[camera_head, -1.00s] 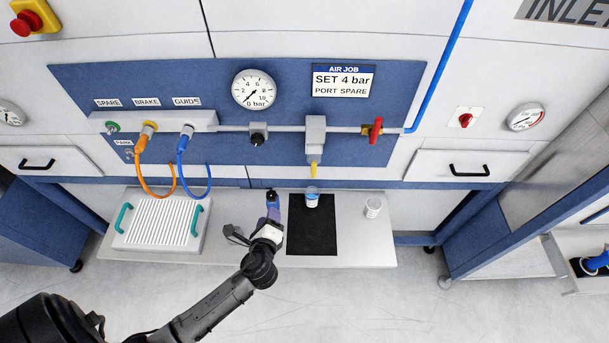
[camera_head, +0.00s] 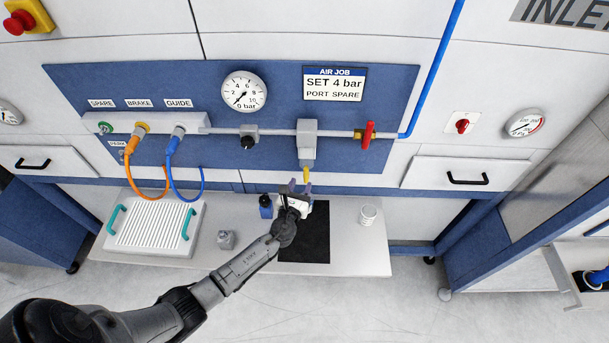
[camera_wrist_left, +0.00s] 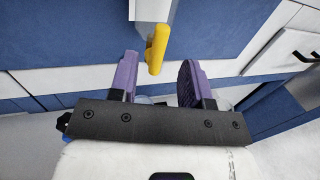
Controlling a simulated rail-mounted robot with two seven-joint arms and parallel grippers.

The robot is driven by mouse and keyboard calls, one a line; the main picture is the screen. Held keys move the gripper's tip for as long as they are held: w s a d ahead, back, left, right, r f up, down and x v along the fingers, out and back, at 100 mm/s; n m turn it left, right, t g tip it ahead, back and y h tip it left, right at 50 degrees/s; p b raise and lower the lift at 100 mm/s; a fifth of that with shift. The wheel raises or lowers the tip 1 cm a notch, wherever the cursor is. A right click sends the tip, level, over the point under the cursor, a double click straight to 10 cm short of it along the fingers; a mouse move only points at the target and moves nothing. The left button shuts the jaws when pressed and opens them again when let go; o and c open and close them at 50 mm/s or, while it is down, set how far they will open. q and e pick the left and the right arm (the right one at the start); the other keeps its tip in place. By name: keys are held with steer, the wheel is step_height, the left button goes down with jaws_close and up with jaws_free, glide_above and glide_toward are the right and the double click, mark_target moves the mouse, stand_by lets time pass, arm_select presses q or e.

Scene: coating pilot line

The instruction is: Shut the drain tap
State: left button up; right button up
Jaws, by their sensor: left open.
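The drain tap is a small yellow lever (camera_head: 306,176) hanging under the grey box-shaped unit (camera_head: 307,140) on the air line. It points down and slightly to one side. In the left wrist view the yellow lever (camera_wrist_left: 157,48) shows just ahead of the gap between my fingers. My left gripper (camera_head: 300,188) is open, its purple fingers pointing up just below the tap. In the left wrist view the fingers (camera_wrist_left: 159,66) stand on either side of the lever's lower end; whether they touch it cannot be told. My right gripper is not in view.
A black mat (camera_head: 304,245) lies on the shelf under my arm. A red valve handle (camera_head: 368,135) is right of the unit; the gauge (camera_head: 243,91) reads near zero.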

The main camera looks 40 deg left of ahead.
mark_target(305, 174)
arm_select(q)
steer(key=shift+x, duration=2.4)
steer(key=shift+c, duration=0.2)
jaws_close()
